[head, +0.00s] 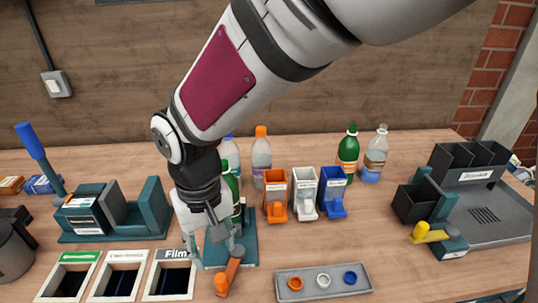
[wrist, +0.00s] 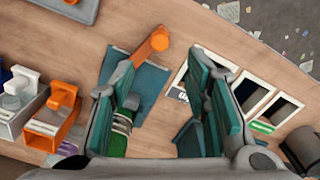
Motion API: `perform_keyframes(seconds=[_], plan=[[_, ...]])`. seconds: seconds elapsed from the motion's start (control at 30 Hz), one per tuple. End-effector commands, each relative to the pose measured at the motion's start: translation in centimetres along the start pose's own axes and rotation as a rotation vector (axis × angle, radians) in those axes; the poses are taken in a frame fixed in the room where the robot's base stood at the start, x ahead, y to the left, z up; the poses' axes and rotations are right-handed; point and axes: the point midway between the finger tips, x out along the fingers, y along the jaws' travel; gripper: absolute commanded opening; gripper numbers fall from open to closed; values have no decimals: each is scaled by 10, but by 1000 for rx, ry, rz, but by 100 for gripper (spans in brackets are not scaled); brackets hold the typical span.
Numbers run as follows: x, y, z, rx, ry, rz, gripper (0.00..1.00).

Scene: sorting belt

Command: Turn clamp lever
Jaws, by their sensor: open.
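An orange lever (head: 228,277) with a rounded knob stands at the front edge of a teal base plate (head: 246,250). In the wrist view the lever (wrist: 150,45) points up and right, just beyond my fingertips. My gripper (head: 215,248) is open, points down and is empty over the teal base. I cannot tell whether a finger touches the lever.
Three label-fronted bins, one marked Film (head: 172,276), sit at front left. A grey tray (head: 323,284) with three caps lies at front right. Orange, white and blue dispensers (head: 304,195) stand behind. A yellow lever (head: 428,234) is at right, a blue-handled one (head: 32,145) at left.

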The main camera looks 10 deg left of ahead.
Motion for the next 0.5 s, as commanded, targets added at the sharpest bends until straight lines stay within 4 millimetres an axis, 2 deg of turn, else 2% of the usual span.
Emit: perform_keyframes(seconds=[0.5], plan=[[97,1,2,-1,-5,1,43]])
